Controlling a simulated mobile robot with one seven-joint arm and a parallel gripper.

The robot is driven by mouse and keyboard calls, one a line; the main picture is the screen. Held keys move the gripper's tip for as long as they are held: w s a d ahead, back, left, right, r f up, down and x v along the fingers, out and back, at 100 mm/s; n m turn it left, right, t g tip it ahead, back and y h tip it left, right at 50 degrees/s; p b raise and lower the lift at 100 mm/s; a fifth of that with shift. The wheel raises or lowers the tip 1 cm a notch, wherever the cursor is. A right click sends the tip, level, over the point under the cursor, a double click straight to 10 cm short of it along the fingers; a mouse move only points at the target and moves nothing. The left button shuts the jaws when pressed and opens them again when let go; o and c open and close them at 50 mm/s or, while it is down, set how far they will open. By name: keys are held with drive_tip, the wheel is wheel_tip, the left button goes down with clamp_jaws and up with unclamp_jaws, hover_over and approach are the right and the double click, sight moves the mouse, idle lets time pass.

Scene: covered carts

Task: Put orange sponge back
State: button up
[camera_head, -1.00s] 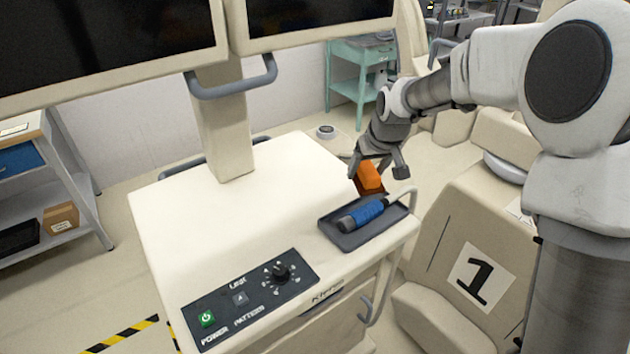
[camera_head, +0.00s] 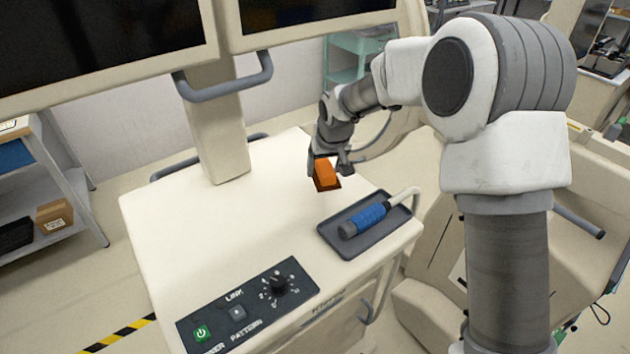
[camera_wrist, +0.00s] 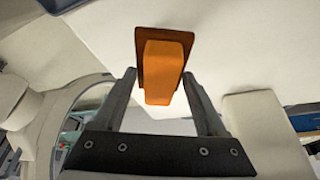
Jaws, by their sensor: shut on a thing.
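The orange sponge (camera_head: 326,174) is an orange block with a darker, wider brown-orange plate at one end. My gripper (camera_head: 329,163) is shut on it and holds it over the back right part of the white cart top (camera_head: 265,215). How high it hangs above the surface is hard to tell. In the wrist view the sponge (camera_wrist: 163,75) sits between the two fingers of my gripper (camera_wrist: 158,76), and the plate shows past the fingertips.
A dark tray (camera_head: 353,240) with a blue-gripped handpiece (camera_head: 368,217) lies at the cart's right edge. A control panel (camera_head: 247,305) is at the front. The monitor post (camera_head: 213,125) with its grey handle (camera_head: 227,88) rises behind. The middle of the top is bare.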

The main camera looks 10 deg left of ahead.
sight(315, 172)
drive_tip(key=shift+w+a+f, duration=0.15)
drive_tip(key=shift+a+f, duration=0.25)
drive_tip(key=shift+a, duration=0.25)
drive_tip(key=shift+w+a+f, duration=0.1)
drive_tip(key=shift+a+f, duration=0.3)
drive_tip(key=shift+a, duration=0.2)
drive_tip(key=shift+f, duration=1.95)
drive_tip(key=shift+f, duration=0.2)
drive_tip(key=o, duration=1.2)
drive_tip(key=shift+r, duration=0.1)
drive_tip(key=shift+o, duration=0.2)
drive_tip(key=shift+r, duration=0.1)
drive_tip(key=v, duration=1.2)
drive_tip(key=shift+d+r, duration=0.1)
drive_tip(key=shift+d, duration=0.05)
